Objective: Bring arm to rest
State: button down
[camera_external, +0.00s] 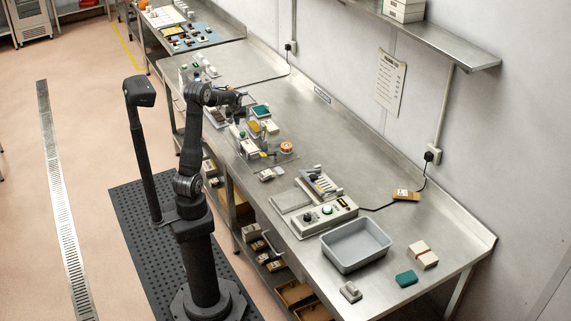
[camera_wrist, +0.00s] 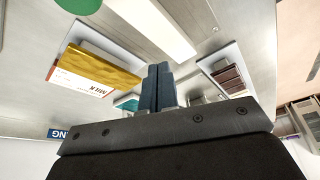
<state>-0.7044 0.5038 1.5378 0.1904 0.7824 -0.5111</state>
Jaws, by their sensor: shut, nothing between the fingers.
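My gripper (camera_wrist: 157,88) is shut and empty in the wrist view; its two dark blue fingers stand together in the middle. In the external view my arm is raised and bent over the front edge of the steel bench (camera_external: 372,183), and the gripper (camera_external: 243,98) is small there, above the cluttered part of the bench. A yellow and white block with "MILK" lettering (camera_wrist: 92,72) shows left of the fingers in the wrist view. A brown ridged bar (camera_wrist: 230,79) on a pale plate shows to their right. Neither touches the fingers.
A wall shelf (camera_external: 440,45) overhangs the back.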

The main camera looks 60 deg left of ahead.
jog(key=a, duration=0.7)
jog(key=shift+a, duration=0.1)
notch_tip(320, 180, up, 10)
jog(key=w, duration=0.1)
jog(key=shift+w+d, duration=0.2)
jog(key=shift+d, duration=0.05)
jog(key=shift+r, duration=0.1)
dwell(3.0)
